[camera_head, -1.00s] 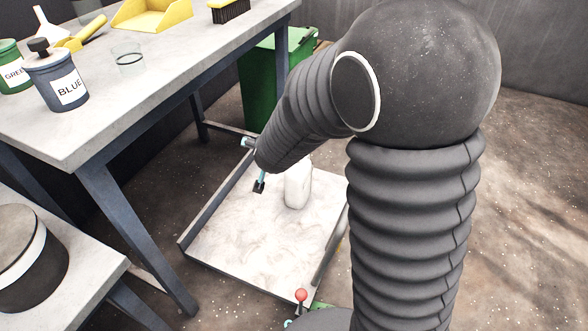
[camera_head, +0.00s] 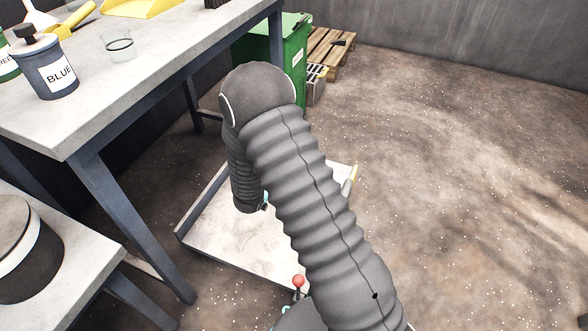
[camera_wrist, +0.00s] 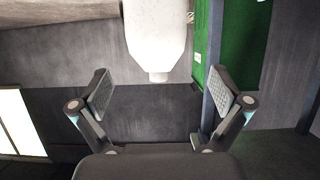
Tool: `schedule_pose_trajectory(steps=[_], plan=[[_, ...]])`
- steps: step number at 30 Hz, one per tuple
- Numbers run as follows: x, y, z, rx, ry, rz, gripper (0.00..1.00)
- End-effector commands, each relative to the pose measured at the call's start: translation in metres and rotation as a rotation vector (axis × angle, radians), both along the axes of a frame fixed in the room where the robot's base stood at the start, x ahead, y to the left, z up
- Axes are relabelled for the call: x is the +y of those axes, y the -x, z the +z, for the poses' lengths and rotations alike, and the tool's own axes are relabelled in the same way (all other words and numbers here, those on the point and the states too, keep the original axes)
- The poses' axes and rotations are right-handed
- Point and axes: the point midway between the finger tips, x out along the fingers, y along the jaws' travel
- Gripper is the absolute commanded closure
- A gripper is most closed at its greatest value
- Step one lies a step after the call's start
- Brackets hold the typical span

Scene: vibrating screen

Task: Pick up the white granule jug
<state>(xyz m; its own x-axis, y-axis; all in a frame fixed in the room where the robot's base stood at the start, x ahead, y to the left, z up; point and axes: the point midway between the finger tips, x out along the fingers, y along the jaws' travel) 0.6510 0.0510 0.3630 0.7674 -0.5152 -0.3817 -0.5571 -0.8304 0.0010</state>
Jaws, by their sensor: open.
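The white jug (camera_wrist: 157,28) shows upside down at the top centre of the wrist view, its narrow neck pointing down in the picture. My gripper (camera_wrist: 166,94) is open and empty, its two padded fingers spread to the left and right of the jug's line. The jug's neck lies in the gap between them in the picture, and no finger visibly touches it. In the head view my arm hides the jug and most of the gripper. The pale, low-rimmed tray (camera_head: 235,243) shows beside the arm.
A grey workbench (camera_head: 130,92) with a BLUE jar (camera_head: 52,73) and a clear glass (camera_head: 118,46) stands at the left. A green bin (camera_head: 288,45) and a wooden pallet (camera_head: 330,50) are at the back. The floor at the right is open.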

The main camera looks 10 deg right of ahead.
Motion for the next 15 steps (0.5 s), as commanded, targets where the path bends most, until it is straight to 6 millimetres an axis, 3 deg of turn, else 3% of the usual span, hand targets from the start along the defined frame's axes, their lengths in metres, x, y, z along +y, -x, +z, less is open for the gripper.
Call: schedule_pose_trajectory(steps=[6, 15], plan=[[-0.02, -0.029, -0.014, -0.001, -0.002, -0.001, 0.0], [-0.031, -0.044, -0.021, 0.0, -0.002, 0.001, 0.0]])
